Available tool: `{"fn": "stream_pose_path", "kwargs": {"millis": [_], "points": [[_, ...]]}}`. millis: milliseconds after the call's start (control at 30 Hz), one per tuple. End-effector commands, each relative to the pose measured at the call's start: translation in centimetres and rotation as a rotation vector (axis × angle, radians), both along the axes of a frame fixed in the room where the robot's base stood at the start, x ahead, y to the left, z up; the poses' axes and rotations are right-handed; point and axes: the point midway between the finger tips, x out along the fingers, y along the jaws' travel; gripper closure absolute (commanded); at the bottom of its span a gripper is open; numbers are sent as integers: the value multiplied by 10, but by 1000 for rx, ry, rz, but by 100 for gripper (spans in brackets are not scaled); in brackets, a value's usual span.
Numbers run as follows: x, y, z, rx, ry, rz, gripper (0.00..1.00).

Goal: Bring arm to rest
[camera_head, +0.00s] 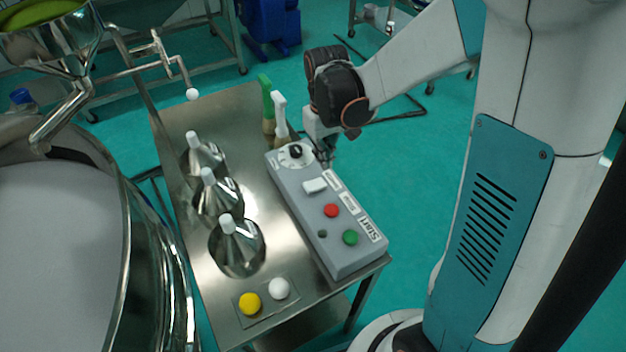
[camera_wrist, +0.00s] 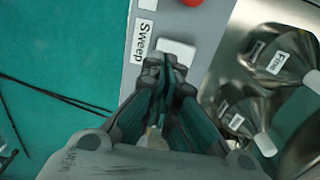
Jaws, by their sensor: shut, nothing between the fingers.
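My gripper (camera_wrist: 168,85) is shut and empty, with its fingertips together in the wrist view. In that view it is over the grey control box, close to a white rocker switch (camera_wrist: 177,50) beside the "Sweep" label (camera_wrist: 140,42). In the head view my gripper (camera_head: 326,158) is by the right edge of the control box (camera_head: 350,262), near its far end with the black knob (camera_head: 296,151). Whether the fingertips touch the box I cannot tell. My arm reaches in from the upper right.
The large sieve (camera_head: 60,250) stands at left. Floor right of the table is mostly clear.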

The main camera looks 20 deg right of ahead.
Motion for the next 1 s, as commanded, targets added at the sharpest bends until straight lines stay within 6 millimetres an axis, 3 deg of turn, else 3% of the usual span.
{"fn": "stream_pose_path", "kwargs": {"millis": [433,700,1000], "points": [[-9,0,8,0,-41,-13,100],[-40,0,33,5,-177,-55,100],[-81,0,45,17,-334,-105,100]]}}
